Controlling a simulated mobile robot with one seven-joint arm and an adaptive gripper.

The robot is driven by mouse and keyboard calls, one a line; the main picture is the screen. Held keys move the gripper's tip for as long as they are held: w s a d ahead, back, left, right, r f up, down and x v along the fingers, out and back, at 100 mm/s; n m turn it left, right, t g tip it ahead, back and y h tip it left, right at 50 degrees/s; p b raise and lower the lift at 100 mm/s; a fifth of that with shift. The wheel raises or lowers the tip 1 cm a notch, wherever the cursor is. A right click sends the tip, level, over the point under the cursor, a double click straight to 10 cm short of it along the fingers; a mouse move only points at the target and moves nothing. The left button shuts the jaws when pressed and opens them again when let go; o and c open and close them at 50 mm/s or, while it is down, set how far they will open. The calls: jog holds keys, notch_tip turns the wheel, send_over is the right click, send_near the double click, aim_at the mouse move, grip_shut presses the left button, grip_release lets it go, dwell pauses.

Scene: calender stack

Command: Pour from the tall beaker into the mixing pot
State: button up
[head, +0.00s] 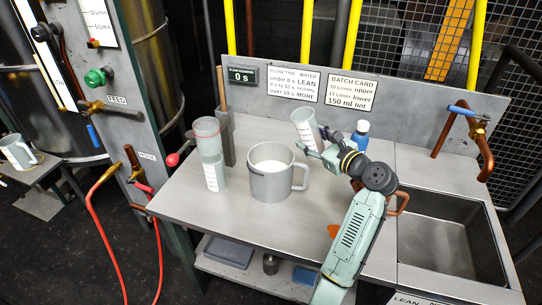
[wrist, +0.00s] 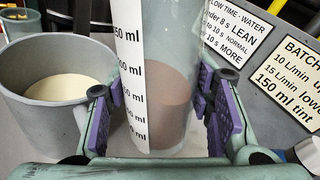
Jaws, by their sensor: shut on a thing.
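The tall beaker (head: 302,126) is clear with a white ml scale and is held above the bench, right of the mixing pot. In the wrist view the beaker (wrist: 172,45) has pinkish-brown liquid in its lower part. My gripper (head: 321,148) is shut on it, with purple finger pads (wrist: 218,105) on both sides. The beaker looks slightly tilted in the head view. The grey mixing pot (head: 269,187) stands upright on the bench and holds cream-white liquid. It also shows in the wrist view (wrist: 45,125), left of the beaker and apart from it.
A clear measuring vessel (head: 214,172) with a scale stands left of the pot, by a grey holder (head: 226,140). A sink (head: 440,245) is at the right. Signs hang on the back panel (head: 400,120). The front bench (head: 215,210) is clear.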

jog(key=shift+a+r+n+h, duration=0.2)
jog(key=shift+r+n+h, duration=0.2)
jog(key=shift+r+n, duration=0.15)
jog(key=shift+s+a+f+n+h, duration=0.1)
jog(key=shift+a+f+n+h, duration=0.2)
jog(key=shift+n, duration=0.45)
jog(key=shift+d+n+g+h, duration=0.3)
jog(key=shift+n+h, duration=0.3)
jog(key=shift+n, duration=0.2)
jog(key=shift+d+f+n+h, duration=0.1)
jog(key=shift+n+h, duration=0.2)
jog(key=shift+n, duration=0.1)
jog(key=shift+d+f+n+h, duration=0.15)
jog(key=shift+f+n+h, duration=0.3)
jog(key=shift+f, duration=0.35)
jog(key=shift+n+h+b, duration=0.35)
jog(key=shift+n+b, duration=0.3)
jog(key=shift+b, duration=1)
jog(key=shift+a+r+n+h+b, duration=0.5)
jog(key=shift+a+r+n+b, duration=0.15)
jog(key=shift+b, duration=0.5)
jog(key=shift+a+r+n+h+p, duration=0.2)
jog(key=shift+r+n+h+p, duration=0.45)
jog(key=shift+r+p, duration=0.5)
dwell(0.7)
